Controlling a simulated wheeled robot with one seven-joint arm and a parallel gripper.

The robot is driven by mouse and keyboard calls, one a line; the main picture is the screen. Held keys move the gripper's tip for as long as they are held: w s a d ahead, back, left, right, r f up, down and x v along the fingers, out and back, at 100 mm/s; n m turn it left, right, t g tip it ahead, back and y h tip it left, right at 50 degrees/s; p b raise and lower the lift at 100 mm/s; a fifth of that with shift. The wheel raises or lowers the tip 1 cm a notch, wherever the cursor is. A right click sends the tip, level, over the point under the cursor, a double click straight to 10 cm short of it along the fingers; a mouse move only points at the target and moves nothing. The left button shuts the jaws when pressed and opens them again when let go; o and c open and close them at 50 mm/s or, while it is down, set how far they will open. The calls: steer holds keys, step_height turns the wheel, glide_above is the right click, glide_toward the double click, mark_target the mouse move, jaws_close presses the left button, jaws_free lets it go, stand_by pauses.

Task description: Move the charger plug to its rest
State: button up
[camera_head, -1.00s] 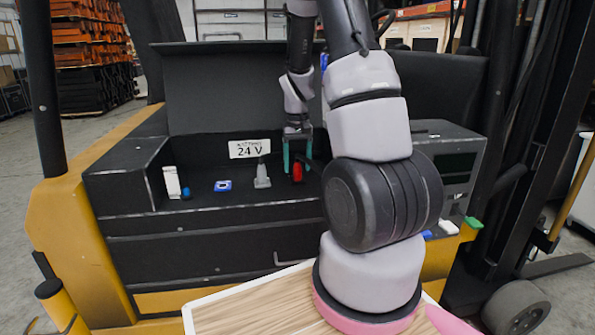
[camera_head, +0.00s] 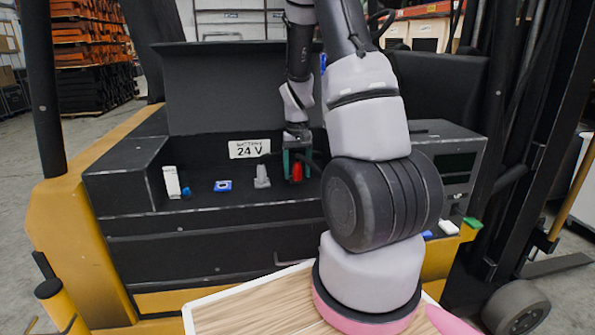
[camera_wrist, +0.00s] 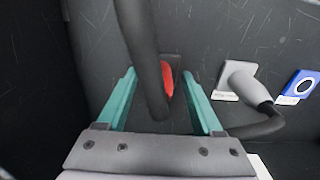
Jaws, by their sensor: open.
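A red plug (camera_head: 297,172) with a thick black cable is in the dark bay of the truck, below the "24 V" label; it also shows in the wrist view (camera_wrist: 167,79). The cable crosses in front and hides part of it. My gripper (camera_head: 298,178) is open, its two teal fingers on either side of the red plug and cable, with gaps visible in the wrist view (camera_wrist: 158,75). A grey plug (camera_wrist: 239,80) with a black cable sits beside it. I cannot tell which of these is the charger plug, or which part is its rest.
A blue square with a white ring (camera_head: 222,186) lies left of the grey plug. A white block (camera_head: 172,182) and small blue knob (camera_head: 186,191) stand at the bay's left. A dark box (camera_head: 440,155) bounds the right; the raised lid (camera_head: 235,90) stands behind.

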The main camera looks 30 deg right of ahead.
stand_by(0.3)
jaws_close()
stand_by(1.2)
steer(key=shift+r, duration=3)
steer(key=shift+r, duration=0.1)
